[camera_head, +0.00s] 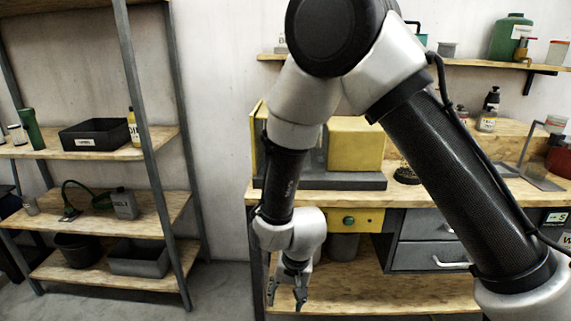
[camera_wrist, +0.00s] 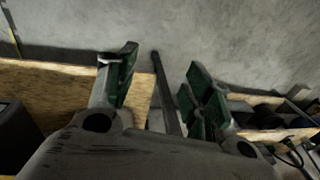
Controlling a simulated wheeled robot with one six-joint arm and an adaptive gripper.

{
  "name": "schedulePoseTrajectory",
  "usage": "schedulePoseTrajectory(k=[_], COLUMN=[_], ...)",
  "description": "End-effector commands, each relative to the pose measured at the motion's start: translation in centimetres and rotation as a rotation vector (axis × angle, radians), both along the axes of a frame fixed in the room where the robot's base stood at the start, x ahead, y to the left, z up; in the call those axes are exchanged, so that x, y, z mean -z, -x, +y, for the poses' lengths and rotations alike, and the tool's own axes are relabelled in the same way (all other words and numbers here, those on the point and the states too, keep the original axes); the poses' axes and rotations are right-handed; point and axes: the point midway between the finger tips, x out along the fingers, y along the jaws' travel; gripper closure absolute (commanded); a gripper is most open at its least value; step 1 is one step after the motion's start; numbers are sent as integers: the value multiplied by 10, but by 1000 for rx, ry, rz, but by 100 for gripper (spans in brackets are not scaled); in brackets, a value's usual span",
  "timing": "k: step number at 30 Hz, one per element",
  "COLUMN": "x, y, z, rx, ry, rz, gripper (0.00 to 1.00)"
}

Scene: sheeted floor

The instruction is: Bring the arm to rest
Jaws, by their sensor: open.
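My arm spans the middle and right of the head view. It bends at the top and hangs down in front of the workbench (camera_head: 430,189). My gripper (camera_head: 287,293) points downward at the bench's left end, in front of its low shelf. In the wrist view my gripper (camera_wrist: 160,88) shows two green-padded fingers spread apart. Nothing is between them. Grey floor (camera_wrist: 220,35) and a wooden board edge (camera_wrist: 60,85) show beyond the fingers.
A shelf rack (camera_head: 150,155) stands at the left with a black bin (camera_head: 94,134), a green bottle (camera_head: 32,129) and other items. A yellow box (camera_head: 355,145) sits on the bench. A wall shelf (camera_head: 480,63) holds a green canister (camera_head: 510,38). Floor shows between rack and bench.

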Motion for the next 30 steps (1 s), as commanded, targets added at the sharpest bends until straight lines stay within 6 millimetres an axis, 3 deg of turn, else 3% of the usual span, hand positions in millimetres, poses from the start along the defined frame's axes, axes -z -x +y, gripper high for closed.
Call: schedulePoseTrajectory(k=[1, 6, 15, 21, 24, 30], x=[-31, -120, -247, -305, -327, -357], y=[0, 11, 45, 72, 81, 97], z=[-16, -87, -231, -305, -328, -356], rx=[-82, -346, -499, -356, -261, -117], ry=[3, 34, 101, 144, 150, 164], rz=[35, 124, 107, -57, -167, -309], gripper=[49, 49, 49, 49, 49, 49])
